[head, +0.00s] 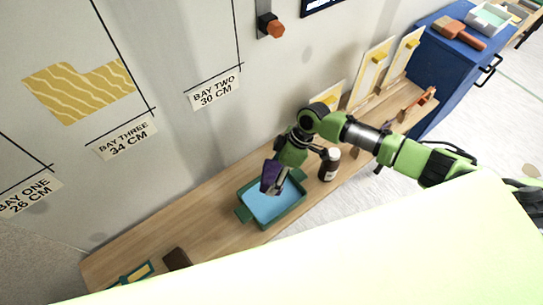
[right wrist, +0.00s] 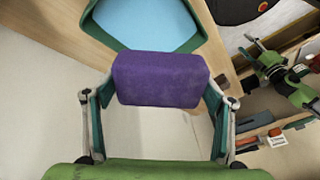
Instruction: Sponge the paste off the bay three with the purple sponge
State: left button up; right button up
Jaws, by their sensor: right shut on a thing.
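The purple sponge (head: 271,174) is between the fingers of my right gripper (head: 276,184), over the green tub (head: 286,215) with light blue inside. In the right wrist view the sponge (right wrist: 160,78) spans between both fingers of my right gripper (right wrist: 160,88), with the tub (right wrist: 190,42) beyond it. Whether the sponge touches the blue surface cannot be told. The bay three label (head: 125,140) is on the wall at the left. A yellow patch with pale wavy lines (head: 75,90) is on the wall above and left of it.
The tub stands on a long wooden bench (head: 215,240) along the wall. A dark bottle with a white label (head: 329,164) stands right of the tub. A brown block (head: 176,259) lies at the bench's left. Yellow-marked boards (head: 372,70) lean on the wall. A blue cabinet (head: 450,60) stands at right.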

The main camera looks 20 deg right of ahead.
jog(key=shift+f, duration=0.2)
jog(key=shift+s+f+b, duration=0.15)
jog(key=shift+f+b, duration=0.65)
jog(key=shift+f, duration=0.05)
notch_tip(320, 180, down, 7)
jog(key=b, duration=0.6)
jog(key=shift+f, duration=0.15)
jog(key=shift+f, duration=1.5)
